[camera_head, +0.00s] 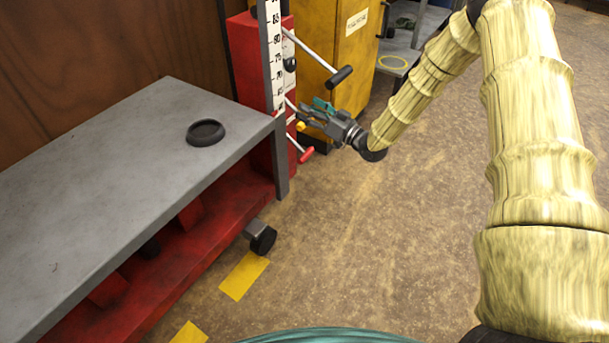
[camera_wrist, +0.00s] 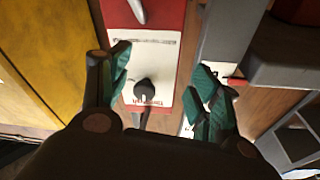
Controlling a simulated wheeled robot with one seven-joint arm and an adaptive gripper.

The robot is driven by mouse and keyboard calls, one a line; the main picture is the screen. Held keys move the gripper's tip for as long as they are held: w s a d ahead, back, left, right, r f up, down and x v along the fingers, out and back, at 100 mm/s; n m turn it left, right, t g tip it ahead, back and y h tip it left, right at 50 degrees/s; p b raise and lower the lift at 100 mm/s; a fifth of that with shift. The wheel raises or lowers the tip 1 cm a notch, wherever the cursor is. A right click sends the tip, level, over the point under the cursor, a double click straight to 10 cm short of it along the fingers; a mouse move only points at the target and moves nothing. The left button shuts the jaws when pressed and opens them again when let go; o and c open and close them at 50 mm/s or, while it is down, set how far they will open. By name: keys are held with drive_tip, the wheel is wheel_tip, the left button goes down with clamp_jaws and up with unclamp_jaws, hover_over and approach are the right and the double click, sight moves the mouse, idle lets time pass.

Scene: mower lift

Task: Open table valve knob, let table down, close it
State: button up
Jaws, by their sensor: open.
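In the wrist view a black knob with a pointer (camera_wrist: 146,88) sits on a white plate (camera_wrist: 158,68) whose lettering appears upside down. I take it for the table valve knob; in the head view I cannot pick it out behind my gripper. My gripper (camera_head: 307,113) is open in front of the column. Its green-padded fingers (camera_wrist: 160,78) stand on either side of the knob in the wrist view, apart from it and nearer the camera.
A black-handled lever (camera_head: 341,75) sticks out above my gripper, and a red-handled one (camera_head: 305,155) below. A yellow cabinet (camera_head: 335,50) stands behind the column. A black ring-shaped dish (camera_head: 205,132) lies on the table. The floor right of the table is clear.

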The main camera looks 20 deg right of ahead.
drive_tip(key=s+a+f+m+g+h+p, duration=0.1)
drive_tip(key=s+a+f+g+h+p, duration=0.1)
drive_tip(key=s+f, duration=0.4)
drive_tip(key=s+a+f+m+g+h+p, duration=0.2)
drive_tip(key=s+a+f+g+h+p, duration=0.1)
drive_tip(key=s+a+f+p, duration=0.2)
drive_tip(key=shift+s+a+f+g+h+p, duration=0.3)
drive_tip(key=shift+s+f+p, duration=0.7)
drive_tip(key=shift+s, duration=1.4)
drive_tip(key=shift+d, duration=0.1)
